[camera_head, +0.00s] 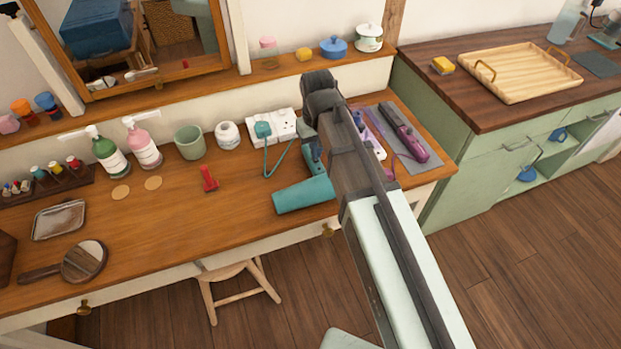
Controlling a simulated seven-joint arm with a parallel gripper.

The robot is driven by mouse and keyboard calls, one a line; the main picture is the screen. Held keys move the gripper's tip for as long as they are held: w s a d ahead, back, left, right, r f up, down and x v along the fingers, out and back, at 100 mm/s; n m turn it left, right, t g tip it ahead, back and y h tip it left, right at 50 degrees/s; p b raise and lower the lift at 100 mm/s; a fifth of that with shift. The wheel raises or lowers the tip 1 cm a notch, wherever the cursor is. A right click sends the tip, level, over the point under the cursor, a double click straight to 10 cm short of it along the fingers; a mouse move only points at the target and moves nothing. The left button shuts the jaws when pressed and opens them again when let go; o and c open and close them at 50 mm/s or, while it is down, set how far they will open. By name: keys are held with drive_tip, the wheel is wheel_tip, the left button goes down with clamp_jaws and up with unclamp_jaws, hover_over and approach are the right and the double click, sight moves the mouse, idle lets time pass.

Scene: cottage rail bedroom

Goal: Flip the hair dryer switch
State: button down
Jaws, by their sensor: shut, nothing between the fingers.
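The teal hair dryer (302,195) lies on the wooden dressing table, its barrel toward the front edge and its handle (311,153) pointing back. A teal cord runs from it to a plug in a white power strip (284,124). My dark gripper (313,121) is shut and empty, just behind the handle's far end in the picture. My arm crosses in front and hides part of the gripper and the handle's right side. I cannot make out the dryer's switch, or whether the gripper touches the handle.
A purple styling tool (405,136) lies on a grey mat right of my arm. A red clip (209,179), a white jar (228,135) and a green cup (189,142) stand to the left. The table's front middle is clear. A stool (238,287) stands below.

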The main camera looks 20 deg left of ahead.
drive_tip(key=shift+f, duration=0.95)
idle(1.1)
drive_tip(key=shift+r, duration=3.55)
